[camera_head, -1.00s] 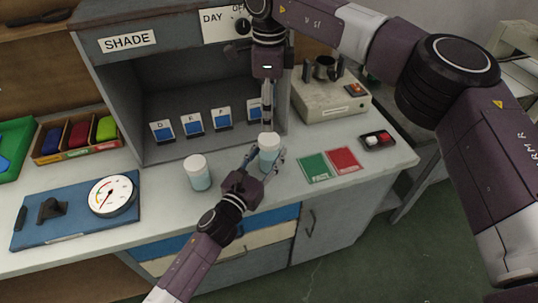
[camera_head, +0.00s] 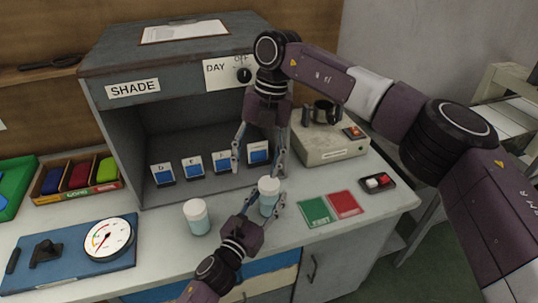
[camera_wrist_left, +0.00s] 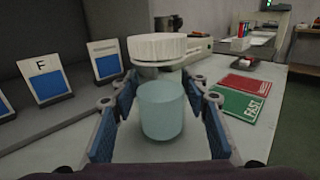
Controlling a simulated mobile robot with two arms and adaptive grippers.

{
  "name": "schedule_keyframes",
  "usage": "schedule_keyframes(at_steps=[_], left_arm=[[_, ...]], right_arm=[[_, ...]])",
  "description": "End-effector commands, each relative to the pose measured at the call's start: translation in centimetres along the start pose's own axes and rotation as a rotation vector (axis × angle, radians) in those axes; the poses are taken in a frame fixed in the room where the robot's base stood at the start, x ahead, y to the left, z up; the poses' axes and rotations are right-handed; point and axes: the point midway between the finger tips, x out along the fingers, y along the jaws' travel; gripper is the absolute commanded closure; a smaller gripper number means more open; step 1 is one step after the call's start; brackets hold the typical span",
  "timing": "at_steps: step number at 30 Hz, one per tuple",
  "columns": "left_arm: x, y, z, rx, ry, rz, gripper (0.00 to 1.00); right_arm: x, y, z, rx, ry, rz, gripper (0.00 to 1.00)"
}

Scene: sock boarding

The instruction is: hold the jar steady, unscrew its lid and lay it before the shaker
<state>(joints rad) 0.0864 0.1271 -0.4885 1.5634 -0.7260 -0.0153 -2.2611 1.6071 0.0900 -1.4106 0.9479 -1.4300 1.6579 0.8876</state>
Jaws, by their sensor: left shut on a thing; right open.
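A pale blue jar (camera_head: 267,206) with a white lid (camera_head: 268,185) stands upright at the counter's front. My left gripper (camera_head: 278,205) is shut around its body; the left wrist view shows the jar (camera_wrist_left: 163,112) between the pads. There the lid (camera_wrist_left: 157,47) sits above the body with a pale band beneath; I cannot tell whether it is still threaded. My right gripper (camera_head: 259,167) is open, pointing down above and behind the lid, fingers spread and empty. The shaker, apparently the beige box (camera_head: 330,152) with a dark cup, stands behind to the right.
A second white-lidded jar (camera_head: 197,218) stands to the left. Green (camera_head: 314,212) and red (camera_head: 345,204) cards lie right of the held jar, with a small switch box (camera_head: 377,183) beyond. The shade cabinet (camera_head: 120,135) holds several sample cards. Bare counter lies between shaker and cards.

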Motion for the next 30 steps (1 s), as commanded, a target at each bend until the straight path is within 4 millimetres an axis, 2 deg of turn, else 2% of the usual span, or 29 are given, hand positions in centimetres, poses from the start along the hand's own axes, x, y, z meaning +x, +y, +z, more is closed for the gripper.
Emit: schedule_keyframes(at_steps=[21,25,30], left_arm=[[0.0,0.0,0.1,0.0,-0.001,0.0,1.0],[0.0,0.0,0.1,0.0,-0.001,0.0,1.0],[0.0,0.0,0.1,0.0,-0.001,0.0,1.0]], right_arm=[[-0.4,-2.4,2.7,1.33,-0.181,-0.065,0.45],[-0.5,-2.7,3.0,1.497,-0.212,-0.056,0.45],[-0.5,-2.9,3.2,1.613,-0.235,-0.048,0.45]])
